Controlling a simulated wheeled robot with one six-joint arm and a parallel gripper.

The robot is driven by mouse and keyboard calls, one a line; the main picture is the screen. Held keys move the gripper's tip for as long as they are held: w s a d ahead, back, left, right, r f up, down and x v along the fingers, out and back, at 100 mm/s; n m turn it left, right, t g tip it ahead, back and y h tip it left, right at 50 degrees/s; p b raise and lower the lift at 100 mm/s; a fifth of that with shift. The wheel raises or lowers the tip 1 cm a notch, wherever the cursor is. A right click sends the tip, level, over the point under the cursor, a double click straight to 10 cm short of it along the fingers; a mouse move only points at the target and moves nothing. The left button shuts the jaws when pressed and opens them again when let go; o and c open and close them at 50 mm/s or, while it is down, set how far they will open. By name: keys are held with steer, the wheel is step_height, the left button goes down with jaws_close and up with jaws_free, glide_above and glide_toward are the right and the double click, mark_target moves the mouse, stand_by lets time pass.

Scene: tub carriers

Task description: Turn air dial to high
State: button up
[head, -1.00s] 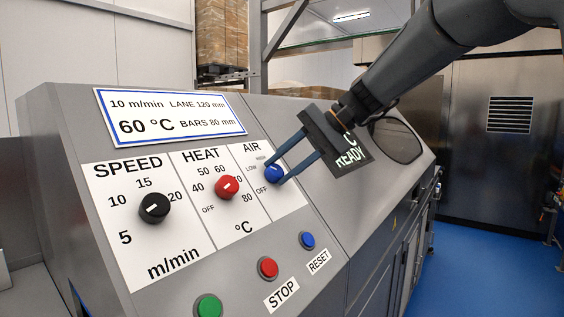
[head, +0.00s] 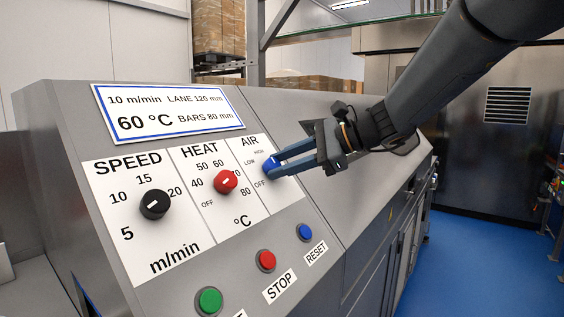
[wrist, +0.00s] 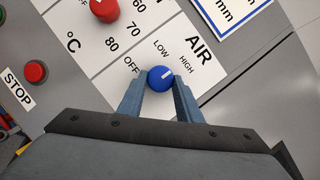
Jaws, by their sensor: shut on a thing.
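The blue AIR dial (head: 269,165) sits on the white AIR plate of the sloped console, with OFF, LOW and HIGH printed around it. My gripper (head: 273,164) reaches in from the right, its two fingers closed on the dial's sides. In the wrist view the dial (wrist: 160,79) sits between the fingertips (wrist: 161,84).
The red HEAT dial (head: 226,182) and black SPEED dial (head: 155,204) are to the left on the same panel. Below are the blue RESET (head: 305,231), red STOP (head: 265,260) and green (head: 209,301) buttons. A settings sign (head: 170,112) is above.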

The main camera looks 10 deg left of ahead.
steer(key=shift+s+f+m+t, duration=0.1)
steer(key=shift+m+t, duration=0.4)
steer(key=shift+m, duration=0.6)
steer(key=o, duration=1)
steer(key=shift+o, duration=0.2)
steer(key=shift+d, duration=0.1)
steer(key=b+v, duration=0.2)
steer(key=v, duration=0.5)
steer(key=shift+d, duration=0.35)
steer(key=shift+s, duration=0.1)
steer(key=shift+d, duration=0.1)
